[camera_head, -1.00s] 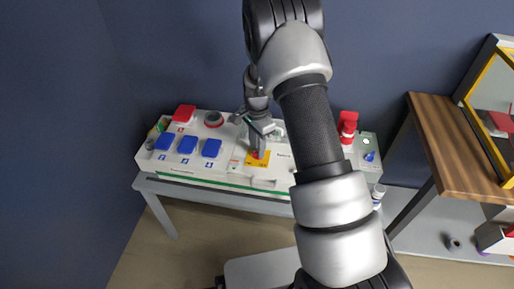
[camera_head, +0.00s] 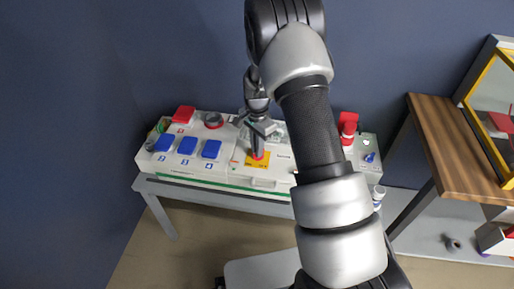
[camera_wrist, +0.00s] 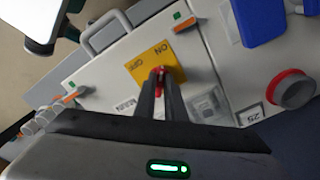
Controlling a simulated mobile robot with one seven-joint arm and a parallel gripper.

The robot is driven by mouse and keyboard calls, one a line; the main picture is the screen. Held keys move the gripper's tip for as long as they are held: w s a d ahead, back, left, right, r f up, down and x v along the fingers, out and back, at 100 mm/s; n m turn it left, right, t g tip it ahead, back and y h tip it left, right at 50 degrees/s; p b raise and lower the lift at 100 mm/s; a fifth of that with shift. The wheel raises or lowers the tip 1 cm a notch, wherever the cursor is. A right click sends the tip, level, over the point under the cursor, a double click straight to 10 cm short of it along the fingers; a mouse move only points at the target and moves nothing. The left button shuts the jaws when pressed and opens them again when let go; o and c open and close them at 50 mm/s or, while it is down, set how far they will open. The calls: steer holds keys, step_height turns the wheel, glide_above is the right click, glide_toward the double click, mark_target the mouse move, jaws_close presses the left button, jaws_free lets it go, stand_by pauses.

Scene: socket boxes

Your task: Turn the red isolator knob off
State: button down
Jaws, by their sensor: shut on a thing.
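The red isolator knob (camera_wrist: 160,71) sits on a yellow plate (camera_wrist: 150,57) marked ON and OFF. In the wrist view my gripper (camera_wrist: 161,80) has its two dark fingers closed about the knob, so only a little red shows between and beside the tips. In the head view the knob (camera_head: 258,156) and yellow plate (camera_head: 264,162) show near the middle of the white panel, with my gripper (camera_head: 258,150) coming down on the knob from above. The knob's exact angle is hard to tell, as the fingers cover most of it.
The white panel (camera_head: 225,174) stands on a grey table. Blue covers (camera_head: 187,145) and a red cover (camera_head: 184,114) lie to the left, with a red-ringed round socket (camera_wrist: 292,90) nearby. A red plug (camera_head: 348,127) is at the right. A wooden table (camera_head: 452,150) stands further right.

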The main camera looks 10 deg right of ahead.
steer(key=n, duration=0.4)
steer(key=shift+d, duration=0.1)
steer(key=n, duration=0.4)
steer(key=shift+s+d+n, duration=0.1)
steer(key=shift+n, duration=0.3)
steer(key=n, duration=0.4)
steer(key=shift+d, duration=0.1)
steer(key=shift+n, duration=1.8)
steer(key=c, duration=1.8)
jaws_free()
step_height(320, 180, up, 18)
steer(key=p, duration=0.3)
steer(key=shift+f, duration=0.25)
